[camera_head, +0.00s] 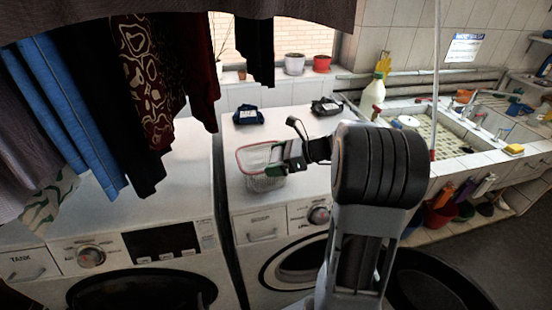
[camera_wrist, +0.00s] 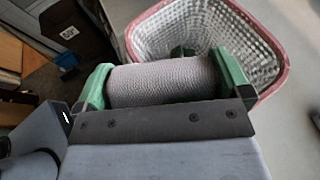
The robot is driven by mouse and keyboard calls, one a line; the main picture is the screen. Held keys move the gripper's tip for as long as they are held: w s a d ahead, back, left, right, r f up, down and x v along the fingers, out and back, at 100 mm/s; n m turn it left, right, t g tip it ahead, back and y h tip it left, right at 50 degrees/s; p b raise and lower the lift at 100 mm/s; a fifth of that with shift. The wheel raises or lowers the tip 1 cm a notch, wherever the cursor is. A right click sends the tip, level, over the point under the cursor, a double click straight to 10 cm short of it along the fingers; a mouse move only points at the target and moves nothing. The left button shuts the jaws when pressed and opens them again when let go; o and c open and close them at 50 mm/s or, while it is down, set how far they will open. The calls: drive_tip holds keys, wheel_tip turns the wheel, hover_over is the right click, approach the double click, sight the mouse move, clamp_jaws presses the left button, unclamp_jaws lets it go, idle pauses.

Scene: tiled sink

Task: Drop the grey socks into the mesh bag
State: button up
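The grey socks (camera_wrist: 160,85) show as a ribbed grey roll in the wrist view. My gripper (camera_head: 281,160) has its two green fingers against the two ends of the roll and is shut on it. The mesh bag (camera_head: 247,160) is an open, whitish mesh container with a pink-red rim, standing on top of the right washing machine. In the wrist view the bag (camera_wrist: 270,45) opens just beyond the socks, and they overlap its near rim. The head view shows my gripper over the bag's right side. A small dark green thing inside the bag is mostly hidden.
On the right washing machine (camera_head: 300,190) lie a dark blue folded cloth (camera_head: 248,116) and a black item (camera_head: 326,106) behind the bag. Clothes hang at the upper left. A tiled sink (camera_head: 450,137) and a white bottle (camera_head: 372,98) are to the right.

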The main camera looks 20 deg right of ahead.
drive_tip(key=shift+o, duration=0.2)
drive_tip(key=shift+r, duration=0.1)
drive_tip(key=shift+r, duration=0.2)
drive_tip(key=v, duration=1.1)
drive_tip(key=s+a+f+n+g+h, duration=0.1)
drive_tip(key=s+a+f+n+h, duration=0.1)
drive_tip(key=s+a+n+h, duration=0.3)
drive_tip(key=s+a+f+n+g+h, duration=0.2)
drive_tip(key=s+a+n+h, duration=0.4)
drive_tip(key=a+n, duration=0.5)
drive_tip(key=s+f+n, duration=0.1)
drive_tip(key=n, duration=0.7)
drive_tip(key=shift+s+a+f+n+b, duration=0.25)
drive_tip(key=shift+s+a+n+b, duration=0.1)
drive_tip(key=shift+n+b, duration=0.05)
